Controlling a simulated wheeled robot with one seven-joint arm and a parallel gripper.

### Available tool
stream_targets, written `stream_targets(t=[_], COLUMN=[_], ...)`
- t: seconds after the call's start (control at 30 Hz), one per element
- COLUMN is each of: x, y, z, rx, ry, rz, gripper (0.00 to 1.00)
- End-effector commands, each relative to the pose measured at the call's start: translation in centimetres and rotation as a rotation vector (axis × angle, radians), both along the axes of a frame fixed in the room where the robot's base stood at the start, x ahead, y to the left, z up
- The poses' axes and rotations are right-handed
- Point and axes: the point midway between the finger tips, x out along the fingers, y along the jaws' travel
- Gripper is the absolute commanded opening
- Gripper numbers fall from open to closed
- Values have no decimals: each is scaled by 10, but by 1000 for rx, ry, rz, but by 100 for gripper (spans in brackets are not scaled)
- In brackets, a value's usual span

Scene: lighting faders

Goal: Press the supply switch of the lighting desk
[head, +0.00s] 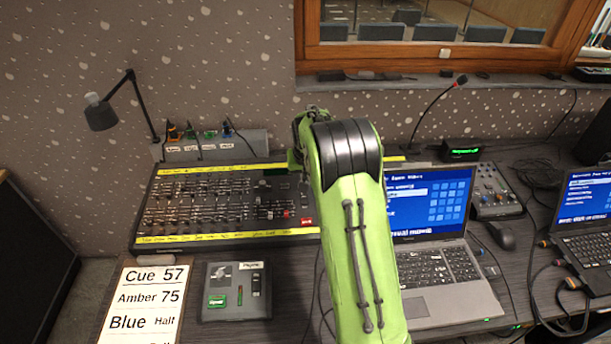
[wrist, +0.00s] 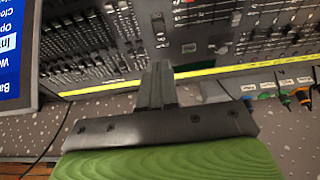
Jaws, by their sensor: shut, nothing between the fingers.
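The lighting desk (head: 225,207) is a dark panel of many faders with yellow strips along its edges, left of my arm in the head view. A red button (head: 306,221) shows near its right side. In the wrist view the desk (wrist: 225,50) fills the upper part, upside down. My gripper (wrist: 157,68) is shut and empty, its fingertips over the desk's yellow-strip edge; contact cannot be told. In the head view my green arm hides the gripper and part of the desk. I cannot tell for certain which control is the supply switch.
A socket strip (head: 232,146) with coloured plugs stands behind the desk. A black lamp (head: 102,115) is at the left. A cue card (head: 147,300) and a small control box (head: 236,306) lie in front. A laptop (head: 440,270) and a gooseneck microphone (head: 432,107) are right of my arm.

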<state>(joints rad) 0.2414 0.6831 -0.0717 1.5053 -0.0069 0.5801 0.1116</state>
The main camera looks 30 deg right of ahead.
Motion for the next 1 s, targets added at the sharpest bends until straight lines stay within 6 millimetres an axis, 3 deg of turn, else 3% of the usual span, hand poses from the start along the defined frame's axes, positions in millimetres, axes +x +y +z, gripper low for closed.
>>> stream_targets(t=[0.23,0.63,0.77,1.0], x=[11,13,18,36], y=[-6,-7,-10,-17], z=[0,2,-16,-65], rx=[-1,0,0,0], ry=[-3,1,3,3], rz=[-1,0,0,0], gripper=[0,0,0,0])
